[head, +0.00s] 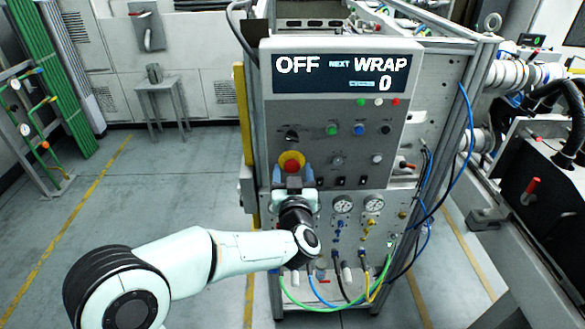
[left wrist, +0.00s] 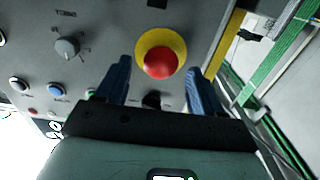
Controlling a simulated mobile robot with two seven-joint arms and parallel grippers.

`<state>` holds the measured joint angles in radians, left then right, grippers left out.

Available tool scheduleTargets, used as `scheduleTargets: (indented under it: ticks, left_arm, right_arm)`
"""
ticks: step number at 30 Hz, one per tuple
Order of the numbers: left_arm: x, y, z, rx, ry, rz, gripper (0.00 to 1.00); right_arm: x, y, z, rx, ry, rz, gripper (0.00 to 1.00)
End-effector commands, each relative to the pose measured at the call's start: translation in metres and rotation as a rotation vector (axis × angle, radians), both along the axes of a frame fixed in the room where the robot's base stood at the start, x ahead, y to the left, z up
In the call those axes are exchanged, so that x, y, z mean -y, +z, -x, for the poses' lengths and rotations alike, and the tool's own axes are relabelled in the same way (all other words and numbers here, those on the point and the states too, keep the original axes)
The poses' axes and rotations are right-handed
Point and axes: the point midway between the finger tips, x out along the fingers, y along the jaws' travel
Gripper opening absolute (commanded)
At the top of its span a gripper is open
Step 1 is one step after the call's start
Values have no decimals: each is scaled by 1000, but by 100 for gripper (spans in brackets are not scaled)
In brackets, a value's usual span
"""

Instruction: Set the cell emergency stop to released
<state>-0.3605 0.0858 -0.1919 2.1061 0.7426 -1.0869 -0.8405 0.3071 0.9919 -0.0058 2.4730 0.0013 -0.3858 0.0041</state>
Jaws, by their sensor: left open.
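The emergency stop is a red mushroom button (head: 291,166) on a yellow round collar, on the grey control panel (head: 320,110) below the display. In the left wrist view the red button (left wrist: 160,63) sits ahead of my left gripper, between the lines of its two blue fingers. My left gripper (head: 292,174) is open just below and in front of the button, and its fingers (left wrist: 160,85) appear apart from it. Whether the button is pressed in or out cannot be told. The display reads "OFF", "NEXT WRAP" and "0". My right gripper is not in view.
Green, blue and white buttons and a dark selector (head: 291,137) surround the stop. Pressure gauges (head: 343,205), valves and coloured hoses (head: 375,285) sit lower on the cabinet. A yellow post (head: 243,130) stands along its left edge. Open floor lies to the left.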

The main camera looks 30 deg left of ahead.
Motion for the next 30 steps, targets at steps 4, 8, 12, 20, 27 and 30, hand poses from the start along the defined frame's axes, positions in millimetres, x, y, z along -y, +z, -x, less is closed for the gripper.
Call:
scheduleTargets:
  ticks: [4, 8, 12, 20, 27, 30]
  left_arm:
    - [-5, 0, -8, 0, 0, -2, 68]
    - [-6, 0, -9, -1, 0, -2, 68]
    - [-5, -1, -8, -1, 0, -1, 68]
    - [-5, -1, -8, -1, 0, -1, 0]
    - [4, -3, 7, -2, -2, 1, 0]
    - [5, -2, 8, -2, -1, 0, 0]
  right_arm:
    - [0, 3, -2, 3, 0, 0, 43]
    - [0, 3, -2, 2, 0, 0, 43]
    - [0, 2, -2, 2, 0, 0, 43]
    - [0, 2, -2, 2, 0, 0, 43]
    - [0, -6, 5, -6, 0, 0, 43]
    - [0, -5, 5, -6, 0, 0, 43]
